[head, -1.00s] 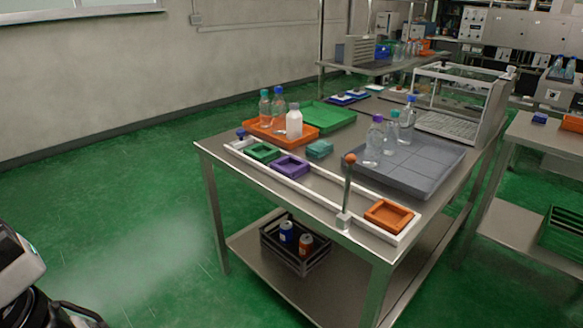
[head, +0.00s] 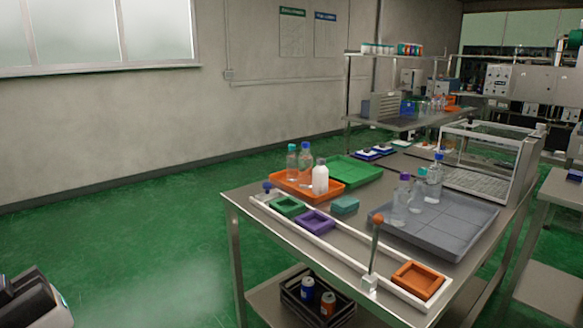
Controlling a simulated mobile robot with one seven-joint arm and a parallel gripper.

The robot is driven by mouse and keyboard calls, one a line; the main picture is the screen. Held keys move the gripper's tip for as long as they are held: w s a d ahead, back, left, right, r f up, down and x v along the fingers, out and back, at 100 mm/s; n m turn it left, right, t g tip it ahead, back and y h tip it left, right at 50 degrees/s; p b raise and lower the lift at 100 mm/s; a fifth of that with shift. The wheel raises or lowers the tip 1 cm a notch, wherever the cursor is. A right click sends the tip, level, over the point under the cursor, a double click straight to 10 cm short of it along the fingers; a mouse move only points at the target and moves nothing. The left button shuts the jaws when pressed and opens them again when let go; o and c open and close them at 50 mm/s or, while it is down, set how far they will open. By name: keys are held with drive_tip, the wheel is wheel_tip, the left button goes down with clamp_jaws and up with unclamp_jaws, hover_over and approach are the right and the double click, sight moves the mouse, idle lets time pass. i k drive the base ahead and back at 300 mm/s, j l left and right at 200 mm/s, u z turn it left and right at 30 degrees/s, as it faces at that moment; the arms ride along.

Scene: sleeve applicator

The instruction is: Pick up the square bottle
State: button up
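Several bottles stand on the steel table, and I cannot tell for sure which is the square one. A clear bottle with a teal cap (head: 292,162), a clear bottle with a blue cap (head: 305,163) and a white bottle (head: 320,179) stand upright on the orange tray (head: 290,188). A clear bottle with a purple cap (head: 400,205), a clear bottle behind it (head: 419,190) and a blue-capped bottle (head: 434,183) stand on the grey tray (head: 460,225). A part of my body shows at the lower left; my gripper is not visible.
A white-railed frame along the table's near edge holds green (head: 287,206), purple (head: 312,221) and orange (head: 418,280) square holders and an orange-topped post (head: 375,250). A glass-sided case (head: 490,150) stands at the back right. A dark crate with cans (head: 318,300) is below. Floor at left is free.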

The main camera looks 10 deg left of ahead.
sight(319, 174)
drive_tip(key=i+j+z, duration=0.1)
drive_tip(key=i+j, duration=0.85)
drive_tip(key=i+j+z, duration=0.15)
drive_tip(key=i+j, duration=0.75)
drive_tip(key=j, duration=0.15)
drive_tip(key=i, duration=0.5)
